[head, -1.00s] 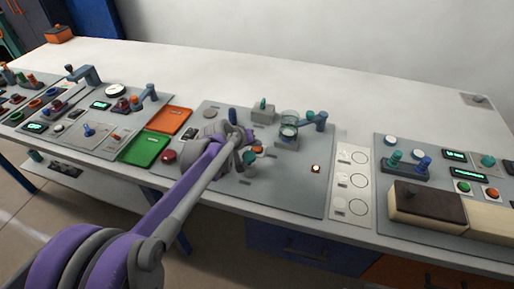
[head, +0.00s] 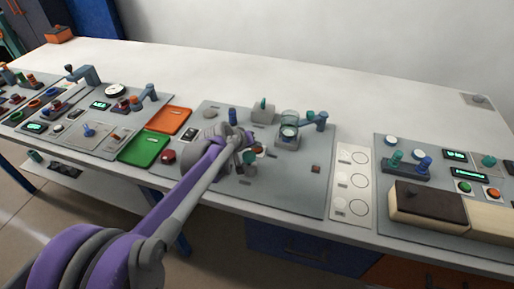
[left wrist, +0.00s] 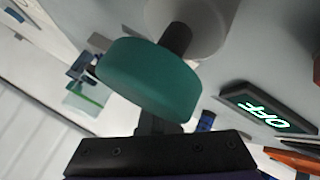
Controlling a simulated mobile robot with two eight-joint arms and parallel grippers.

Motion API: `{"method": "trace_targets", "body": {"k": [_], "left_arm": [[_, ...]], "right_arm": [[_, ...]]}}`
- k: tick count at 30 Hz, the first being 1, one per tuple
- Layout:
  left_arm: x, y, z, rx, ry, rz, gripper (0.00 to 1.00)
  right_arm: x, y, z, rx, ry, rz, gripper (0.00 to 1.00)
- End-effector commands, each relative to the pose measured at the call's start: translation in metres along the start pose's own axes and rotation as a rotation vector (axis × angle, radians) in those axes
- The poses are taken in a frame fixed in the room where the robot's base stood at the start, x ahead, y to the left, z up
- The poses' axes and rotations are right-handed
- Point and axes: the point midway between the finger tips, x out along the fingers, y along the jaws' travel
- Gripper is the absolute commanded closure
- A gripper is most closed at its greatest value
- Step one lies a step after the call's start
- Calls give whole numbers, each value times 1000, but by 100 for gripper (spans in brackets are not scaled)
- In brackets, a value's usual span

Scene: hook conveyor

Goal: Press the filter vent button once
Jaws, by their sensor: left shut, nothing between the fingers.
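My left gripper (head: 243,146) is over the middle panel in the head view. Its fingers are shut with nothing between them. In the left wrist view the gripper's tip (left wrist: 158,128) is right at a round teal button or knob (left wrist: 150,80) on a dark stem with a pale round base. I cannot tell whether they touch. The same teal part shows small and partly covered beside the gripper in the head view (head: 249,157). No label is readable, so I cannot confirm which control is the filter vent button. My right gripper is not in view.
A display reading OFF (left wrist: 263,106) is near the teal part. A glass vessel (head: 289,125), a red button (head: 169,157), and green (head: 144,149) and orange trays (head: 168,120) surround the arm.

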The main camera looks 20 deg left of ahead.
Motion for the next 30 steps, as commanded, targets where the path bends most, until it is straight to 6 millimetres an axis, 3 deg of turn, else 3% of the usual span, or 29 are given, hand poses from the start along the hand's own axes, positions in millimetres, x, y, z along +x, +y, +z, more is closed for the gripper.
{"method": "trace_targets", "body": {"k": [30], "left_arm": [[-13, 10, -10, 0, -1, 0, 100]], "right_arm": [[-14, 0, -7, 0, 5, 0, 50]]}}
